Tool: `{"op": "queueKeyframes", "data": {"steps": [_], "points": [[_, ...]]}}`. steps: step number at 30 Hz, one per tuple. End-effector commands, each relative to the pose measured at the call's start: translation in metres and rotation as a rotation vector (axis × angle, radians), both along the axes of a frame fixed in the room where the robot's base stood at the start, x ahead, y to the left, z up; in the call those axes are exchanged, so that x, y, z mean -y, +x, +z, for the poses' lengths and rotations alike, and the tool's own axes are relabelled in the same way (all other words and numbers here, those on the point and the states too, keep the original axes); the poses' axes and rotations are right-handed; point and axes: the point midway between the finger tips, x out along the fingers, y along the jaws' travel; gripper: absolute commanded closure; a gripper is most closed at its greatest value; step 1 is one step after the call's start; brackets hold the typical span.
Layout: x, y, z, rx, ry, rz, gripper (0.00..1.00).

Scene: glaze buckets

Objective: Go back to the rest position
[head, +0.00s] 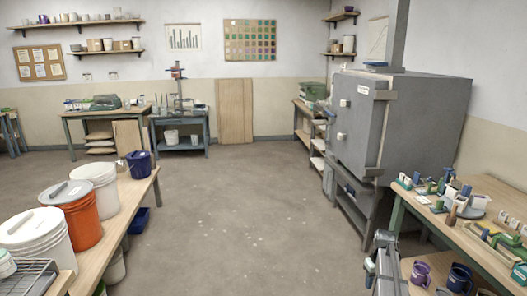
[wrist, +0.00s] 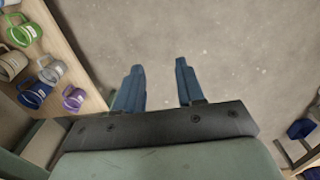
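My gripper (wrist: 159,75) shows in the wrist view with its two blue fingers apart and nothing between them. Bare concrete floor lies beyond the fingertips. A wooden surface with several mugs is to the left of the fingers, apart from them. In the head view part of my arm (head: 385,264) shows at the lower right, beside the right-hand workbench; I cannot make out the fingers there.
The workbench (head: 485,262) at right holds tools, with mugs, including a purple mug (head: 420,274), below its top. A grey kiln (head: 410,125) stands behind it. A bench at left bears an orange bucket (head: 80,222) and white buckets. The middle floor is clear.

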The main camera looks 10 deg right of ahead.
Motion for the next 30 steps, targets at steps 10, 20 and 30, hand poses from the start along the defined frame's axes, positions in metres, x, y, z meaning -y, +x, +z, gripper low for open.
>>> {"op": "queueKeyframes", "data": {"steps": [10, 20, 30], "points": [[-0.175, -0.04, -0.05, -0.001, 0.001, 0.007, 0.62], [-0.291, -0.099, -0.078, 0.0, 0.001, 0.005, 0.62], [-0.352, -0.146, -0.091, 0.001, 0.002, 0.002, 0.62]]}}
